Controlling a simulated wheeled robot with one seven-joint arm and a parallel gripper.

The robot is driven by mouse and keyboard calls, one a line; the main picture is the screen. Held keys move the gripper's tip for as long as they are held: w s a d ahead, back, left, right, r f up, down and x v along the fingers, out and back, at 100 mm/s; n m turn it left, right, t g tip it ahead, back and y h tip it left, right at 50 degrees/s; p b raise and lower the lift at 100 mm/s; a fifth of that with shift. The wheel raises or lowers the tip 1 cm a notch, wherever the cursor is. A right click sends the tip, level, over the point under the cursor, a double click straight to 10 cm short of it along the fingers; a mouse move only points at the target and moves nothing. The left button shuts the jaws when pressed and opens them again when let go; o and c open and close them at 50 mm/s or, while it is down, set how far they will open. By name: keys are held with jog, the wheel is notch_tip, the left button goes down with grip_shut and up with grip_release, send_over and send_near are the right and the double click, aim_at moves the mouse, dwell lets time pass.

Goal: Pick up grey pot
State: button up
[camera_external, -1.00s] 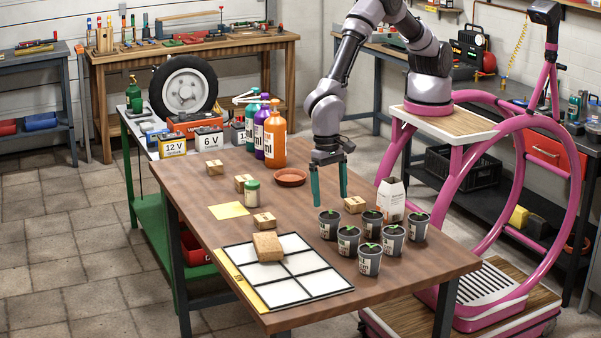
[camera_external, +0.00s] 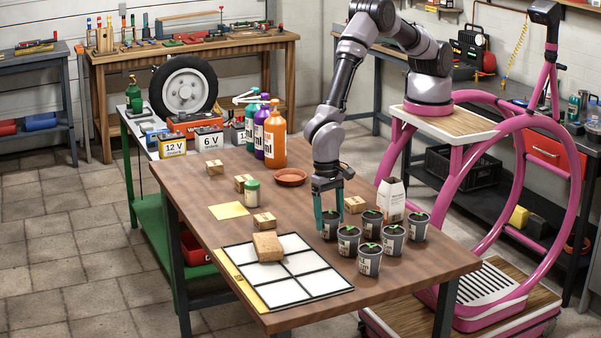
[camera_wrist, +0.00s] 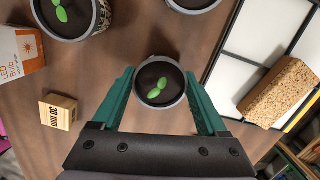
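Several grey pots with white labels and green seedlings stand in a cluster at the right of the wooden table. My gripper (camera_external: 329,218) points down over the rear-left grey pot (camera_external: 329,232), with its green fingers on either side of it. In the wrist view this grey pot (camera_wrist: 159,82) sits between the two open fingers of my gripper (camera_wrist: 160,85), with a small gap visible at the right. Another grey pot (camera_wrist: 70,16) shows at the top left. A grey pot (camera_external: 348,241) and a front grey pot (camera_external: 370,259) stand close to its right.
A gridded white panel (camera_external: 318,285) with a tan sponge-like block (camera_external: 267,245) lies to the left. A small wooden block (camera_external: 354,204) and a white carton (camera_external: 391,200) stand behind the pots. A terracotta saucer (camera_external: 291,177) lies farther back. The table's right front is clear.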

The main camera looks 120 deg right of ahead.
jog(key=shift+c, duration=0.5)
notch_tip(320, 180, up, 9)
jog(key=shift+r, duration=0.2)
jog(key=shift+d+r, duration=0.15)
jog(key=shift+r, duration=0.2)
jog(key=w+d, duration=0.2)
jog(key=d, duration=1)
send_over(290, 179)
jog(key=shift+f, duration=4.55)
jog(key=shift+f, duration=0.15)
